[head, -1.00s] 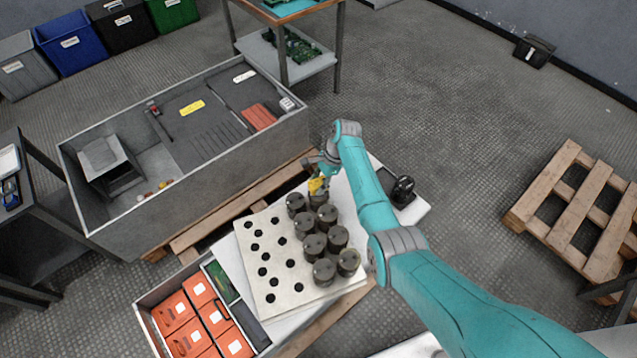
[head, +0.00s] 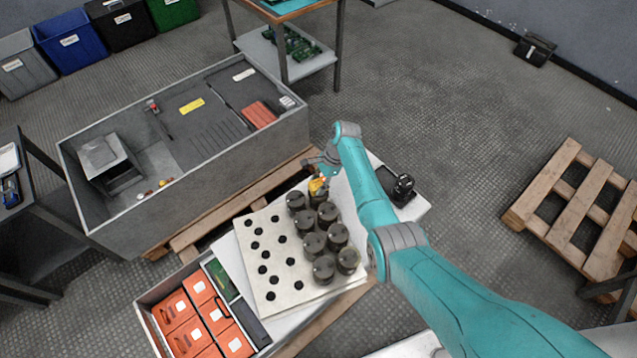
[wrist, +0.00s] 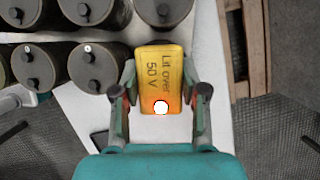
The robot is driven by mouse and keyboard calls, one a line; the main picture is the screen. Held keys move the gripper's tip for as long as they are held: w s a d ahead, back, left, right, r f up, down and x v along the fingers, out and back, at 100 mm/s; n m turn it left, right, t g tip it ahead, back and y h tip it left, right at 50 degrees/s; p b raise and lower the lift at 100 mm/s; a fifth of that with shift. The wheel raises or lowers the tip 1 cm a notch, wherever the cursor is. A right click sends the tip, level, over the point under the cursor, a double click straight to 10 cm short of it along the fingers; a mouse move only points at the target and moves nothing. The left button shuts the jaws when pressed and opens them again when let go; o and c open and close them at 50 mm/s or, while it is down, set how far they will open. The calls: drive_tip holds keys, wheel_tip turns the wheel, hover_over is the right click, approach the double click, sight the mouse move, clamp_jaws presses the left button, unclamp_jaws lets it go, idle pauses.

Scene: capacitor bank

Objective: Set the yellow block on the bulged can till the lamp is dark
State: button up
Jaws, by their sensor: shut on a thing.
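The yellow block (wrist: 165,72) reads "Lit over 50 V", and its round lamp (wrist: 161,107) glows white with an orange rim. My gripper (wrist: 160,92) is shut on the block's two sides. In the head view the block (head: 318,187) is at the far end of the can group, over or beside the farthest can (head: 317,200); contact cannot be told. In the wrist view a dark can (wrist: 172,12) shows just past the block's far edge. Other dark cans (wrist: 90,65) stand to the left. I cannot tell which can is bulged.
The cans stand on a pale board with black holes (head: 262,240), on a white surface. A black device (head: 402,190) stands to the right. Orange boxes (head: 180,325) fill a bin at the front left. A large grey cabinet (head: 190,185) lies behind.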

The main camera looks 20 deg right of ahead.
idle(0.7)
drive_tip(key=o, duration=1.3)
drive_tip(key=shift+f, duration=0.1)
drive_tip(key=v, duration=1.2)
